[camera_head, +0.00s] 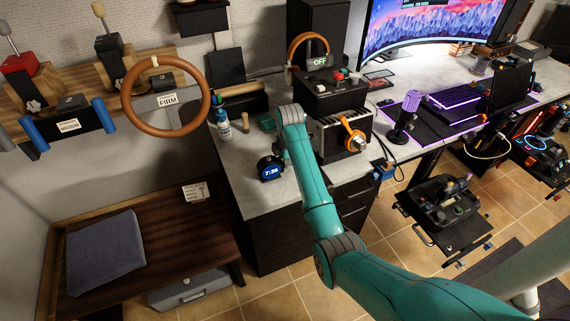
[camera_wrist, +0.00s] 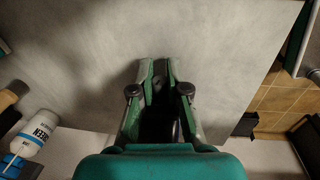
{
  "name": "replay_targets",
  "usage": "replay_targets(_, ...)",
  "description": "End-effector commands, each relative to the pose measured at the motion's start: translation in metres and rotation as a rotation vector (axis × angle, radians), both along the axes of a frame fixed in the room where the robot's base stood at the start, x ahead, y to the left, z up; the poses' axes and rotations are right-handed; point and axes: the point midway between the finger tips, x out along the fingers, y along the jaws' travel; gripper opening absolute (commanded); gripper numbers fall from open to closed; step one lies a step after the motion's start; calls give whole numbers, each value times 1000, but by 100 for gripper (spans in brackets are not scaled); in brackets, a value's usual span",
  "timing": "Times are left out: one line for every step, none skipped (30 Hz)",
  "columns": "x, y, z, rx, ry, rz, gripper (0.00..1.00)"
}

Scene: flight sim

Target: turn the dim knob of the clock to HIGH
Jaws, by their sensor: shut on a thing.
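The clock (camera_head: 271,168) is a small dark block with a lit blue-white display reading 7:36. It stands on the grey desk near its front left edge. My gripper reaches down at the clock's right side; my own arm partly hides it in the head view. In the wrist view my gripper (camera_wrist: 160,68) has its two green fingers close together, with a dark part of the clock (camera_wrist: 158,118) between them. The dim knob and its marks cannot be made out, so I cannot tell its setting or which part is held.
A white bottle (camera_head: 222,124) stands behind the clock on the left; it also shows in the wrist view (camera_wrist: 30,140). A black box (camera_head: 330,90) with an OFF sign and an orange-handled device (camera_head: 352,137) stand right of my arm. The desk's front edge is close.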

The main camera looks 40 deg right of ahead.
Motion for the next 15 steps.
replay_targets(1, 0, 1, 14, 46, 1, 0)
replay_targets(2, 0, 1, 21, 73, 1, 0)
replay_targets(1, 0, 0, 31, 110, 1, 0)
replay_targets(1, 0, 1, 38, 134, 1, 0)
replay_targets(1, 0, 0, 45, 158, 1, 0)
replay_targets(1, 0, 1, 54, 187, 1, 0)
replay_targets(1, 0, 0, 61, 209, 1, 0)
replay_targets(1, 0, 0, 67, 229, 2, 0)
replay_targets(1, 1, 0, 75, 256, 2, 0)
replay_targets(1, 0, 0, 80, 274, 2, 0)
replay_targets(1, 0, 0, 84, 290, 2, 0)
replay_targets(1, 0, 0, 91, 313, 1, 0)
replay_targets(1, 0, 0, 95, 331, 1, 0)
replay_targets(0, 0, 0, 99, 345, 1, 0)
replay_targets(0, 0, 0, 105, 364, 1, 0)
